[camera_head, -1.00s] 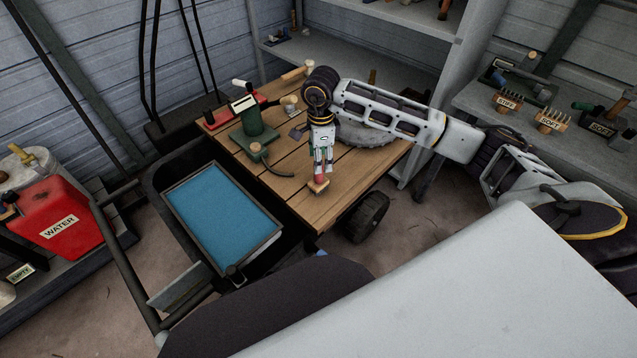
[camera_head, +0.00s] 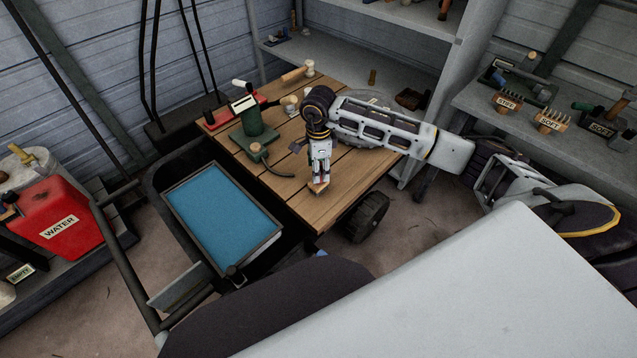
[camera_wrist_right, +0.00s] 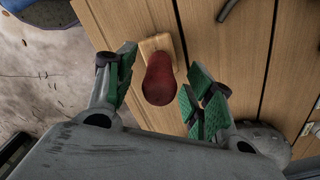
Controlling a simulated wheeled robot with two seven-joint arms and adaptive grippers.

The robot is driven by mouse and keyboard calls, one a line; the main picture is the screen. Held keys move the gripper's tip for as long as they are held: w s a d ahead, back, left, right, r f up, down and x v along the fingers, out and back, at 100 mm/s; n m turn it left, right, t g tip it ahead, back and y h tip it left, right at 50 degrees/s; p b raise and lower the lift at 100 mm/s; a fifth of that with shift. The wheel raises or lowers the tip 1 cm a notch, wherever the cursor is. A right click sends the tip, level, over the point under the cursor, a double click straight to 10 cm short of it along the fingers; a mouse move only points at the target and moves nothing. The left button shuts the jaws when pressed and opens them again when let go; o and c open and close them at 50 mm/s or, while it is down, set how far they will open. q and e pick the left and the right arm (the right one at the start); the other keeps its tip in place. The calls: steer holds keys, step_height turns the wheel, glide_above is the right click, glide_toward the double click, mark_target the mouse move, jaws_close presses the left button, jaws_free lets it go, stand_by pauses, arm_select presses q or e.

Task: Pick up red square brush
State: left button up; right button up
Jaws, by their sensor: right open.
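The red brush (camera_wrist_right: 159,80) stands on the wooden cart top, with a red rounded handle on a light wooden square block. In the right wrist view it lies between the green-padded fingers of my right gripper (camera_wrist_right: 158,92), which is open, with gaps on both sides. In the head view my right gripper (camera_head: 319,182) points down over the brush near the cart's front edge. There only the wooden block (camera_head: 318,187) of the brush shows below the fingers, the handle being hidden. My left gripper is not in view.
The wooden cart top (camera_head: 335,207) also holds a green stand (camera_head: 254,138) and a red tool holder (camera_head: 222,117) at the back left. A blue-lined tray (camera_head: 222,215) is left of it. A grey shelf (camera_head: 380,65) stands behind.

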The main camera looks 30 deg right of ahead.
steer(key=shift+f, duration=0.65)
steer(key=shift+c, duration=0.3)
jaws_close()
